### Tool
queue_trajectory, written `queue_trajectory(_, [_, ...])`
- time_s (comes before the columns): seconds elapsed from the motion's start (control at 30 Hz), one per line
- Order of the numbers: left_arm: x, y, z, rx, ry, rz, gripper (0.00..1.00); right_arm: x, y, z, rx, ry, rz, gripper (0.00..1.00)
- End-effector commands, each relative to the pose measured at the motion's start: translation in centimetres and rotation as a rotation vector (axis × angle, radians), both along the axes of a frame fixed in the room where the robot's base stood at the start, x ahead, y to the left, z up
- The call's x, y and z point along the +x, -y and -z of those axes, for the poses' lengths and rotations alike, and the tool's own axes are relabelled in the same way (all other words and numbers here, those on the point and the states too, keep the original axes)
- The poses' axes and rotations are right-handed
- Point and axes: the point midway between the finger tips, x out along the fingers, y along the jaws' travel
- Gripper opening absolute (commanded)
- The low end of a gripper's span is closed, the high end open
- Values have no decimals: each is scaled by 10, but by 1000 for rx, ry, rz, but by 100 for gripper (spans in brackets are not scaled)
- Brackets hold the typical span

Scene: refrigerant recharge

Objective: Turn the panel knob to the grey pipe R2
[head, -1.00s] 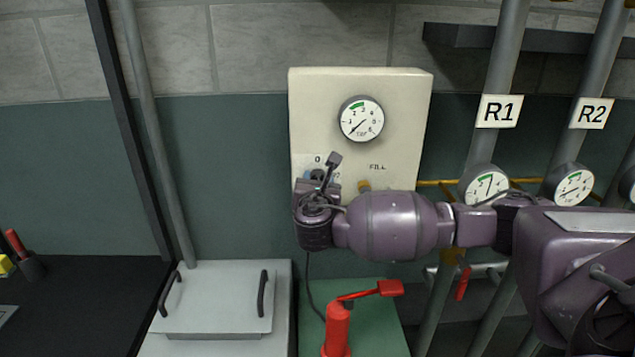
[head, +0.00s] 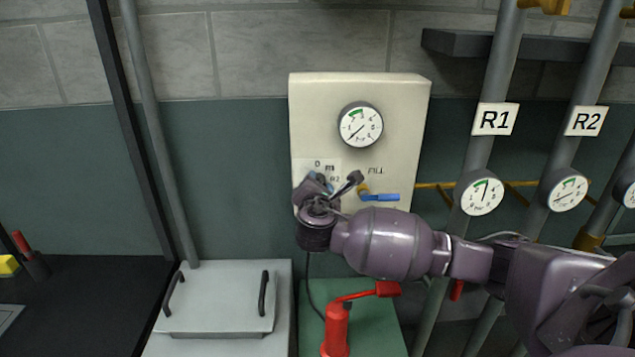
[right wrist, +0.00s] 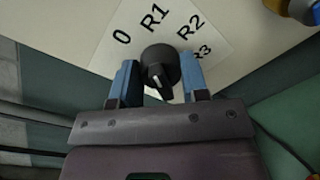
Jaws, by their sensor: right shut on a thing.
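The beige panel (head: 400,100) hangs on the wall in the head view. Its dark round knob (right wrist: 160,65) shows in the right wrist view, with a white line on its lower part. The labels 0, R1, R2 and R3 are arranged around it on a white plate (right wrist: 150,37); which one the knob is set to I cannot tell. My right gripper (right wrist: 158,78) has its blue fingers on either side of the knob and is shut on it. In the head view my right gripper (head: 317,184) hides the knob. The grey pipe R2 (head: 600,75) stands at the right, labelled R2.
A gauge (head: 360,125) is on the panel, above a blue-handled FILL valve (head: 380,197) close to my right wrist. Pipe R1 (head: 502,70) stands left of R2. Below are a red pump-like object (head: 337,325) and a grey lidded box (head: 218,305).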

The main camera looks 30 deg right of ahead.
Motion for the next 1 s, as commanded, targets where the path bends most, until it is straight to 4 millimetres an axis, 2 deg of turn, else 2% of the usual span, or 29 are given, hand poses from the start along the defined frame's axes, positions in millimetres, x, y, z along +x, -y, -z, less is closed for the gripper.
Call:
queue_trajectory(0.2, [-1,0,-5,1,-2,-1,43,-1,0,1,178,105,4,18])
queue_trajectory(0.7, [-6,-1,-2,1,-12,-3,43,-1,1,2,579,351,5,18])
queue_trajectory(1.0, [-3,-1,-2,0,-7,-2,43,-1,2,2,762,465,4,18])
